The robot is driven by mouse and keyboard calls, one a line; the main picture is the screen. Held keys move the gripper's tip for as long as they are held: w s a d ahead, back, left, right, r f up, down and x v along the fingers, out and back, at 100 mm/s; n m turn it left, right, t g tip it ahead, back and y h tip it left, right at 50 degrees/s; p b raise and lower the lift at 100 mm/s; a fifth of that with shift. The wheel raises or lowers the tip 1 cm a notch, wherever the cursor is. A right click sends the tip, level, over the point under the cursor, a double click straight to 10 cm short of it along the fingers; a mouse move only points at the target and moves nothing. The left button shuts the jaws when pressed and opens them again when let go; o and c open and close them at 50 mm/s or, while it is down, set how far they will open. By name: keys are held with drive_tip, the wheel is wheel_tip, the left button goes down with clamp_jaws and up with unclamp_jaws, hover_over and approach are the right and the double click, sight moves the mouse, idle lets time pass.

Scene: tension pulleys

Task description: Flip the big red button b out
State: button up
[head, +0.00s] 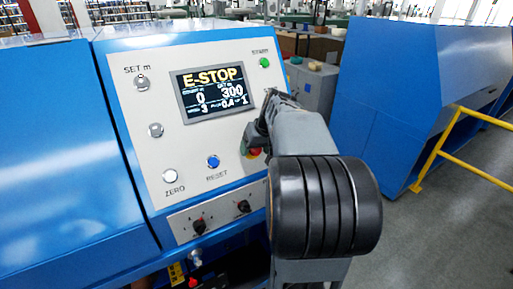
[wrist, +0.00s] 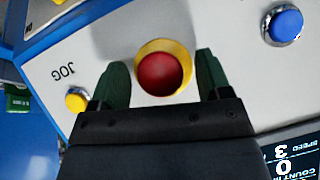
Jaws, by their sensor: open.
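The big red button (wrist: 160,74) sits on a yellow ring on the light panel, between the two fingers of my gripper (wrist: 160,78) in the wrist view. The dark green fingers are apart, one on each side of the button, and I cannot tell whether they touch it. In the head view the red button (head: 254,152) is mostly hidden behind my arm, with a bit of red showing. The display (head: 216,92) on the panel reads E-STOP.
Near the button are a blue RESET button (head: 213,162) and a yellow JOG button (wrist: 76,100). Two black knobs (head: 243,206) sit below. A yellow rail (head: 450,140) and another blue machine (head: 420,90) stand at the right, with grey floor between.

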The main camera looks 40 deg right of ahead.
drive_tip(key=shift+c, duration=0.2)
drive_tip(key=c, duration=1.2)
drive_tip(key=shift+s+r, duration=0.3)
drive_tip(key=shift+s, duration=0.2)
drive_tip(key=shift+c, duration=0.3)
drive_tip(key=o, duration=1.3)
drive_tip(key=shift+a, duration=0.1)
drive_tip(key=shift+r, duration=0.15)
drive_tip(key=v, duration=1.3)
drive_tip(key=shift+s+r, duration=0.15)
drive_tip(key=shift+r, duration=0.15)
